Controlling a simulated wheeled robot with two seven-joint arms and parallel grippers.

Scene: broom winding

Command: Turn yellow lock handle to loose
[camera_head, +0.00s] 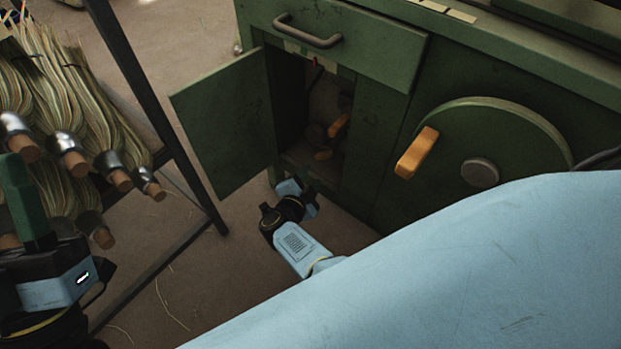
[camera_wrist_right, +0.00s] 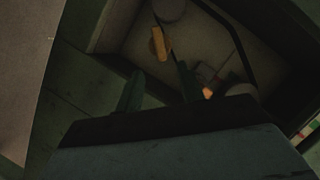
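I cannot tell which is the lock handle. In the right wrist view, one yellow-orange handle (camera_wrist_right: 160,43) lies beyond the fingertips, and an orange piece (camera_wrist_right: 207,92) is to the right of the fingers. My right gripper (camera_wrist_right: 160,84) is open, with nothing between its fingers; in the head view its wrist is low before the opening. My left gripper (camera_head: 18,195) is at the left edge, its finger gap unclear.
The cabinet door (camera_head: 225,125) stands open to the left. A round green wheel (camera_head: 490,135) with an orange handle (camera_head: 417,152) is on the cabinet front. A rack (camera_head: 170,105) with broom bundles (camera_head: 75,110) stands at left. My right arm covers the lower right.

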